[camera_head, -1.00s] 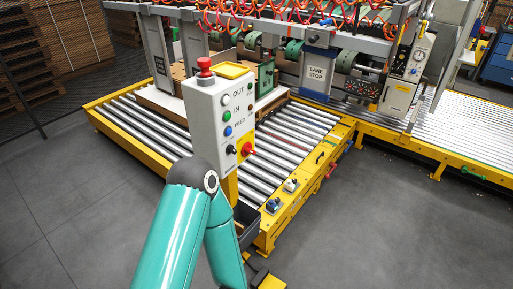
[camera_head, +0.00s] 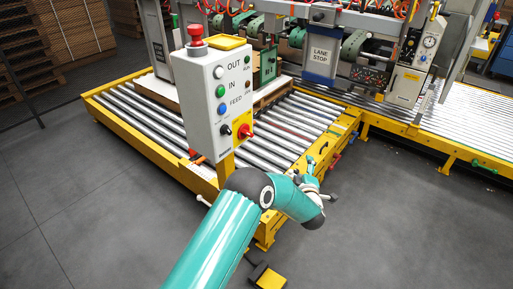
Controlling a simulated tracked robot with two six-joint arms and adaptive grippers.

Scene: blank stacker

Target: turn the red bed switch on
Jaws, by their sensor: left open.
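A red rotary switch (camera_head: 245,132) on a yellow plate sits at the lower right of the grey control box (camera_head: 197,105). It is the red switch that I can make out; its label is too small to read, and I cannot tell its setting. My left arm comes in from the bottom. My left gripper (camera_head: 317,182) is open over the yellow frame of the roller bed (camera_head: 262,232), right of and below the box, apart from the red switch. Its fingers are small and partly hidden by my wrist.
The box also carries a red mushroom button (camera_head: 195,35), a black knob (camera_head: 226,130), and white, green and blue buttons. The roller bed (camera_head: 130,105) lies behind it, with a LANE STOP sign (camera_head: 320,56) beyond. A yellow pedal (camera_head: 267,277) stands on the floor. Open floor lies right.

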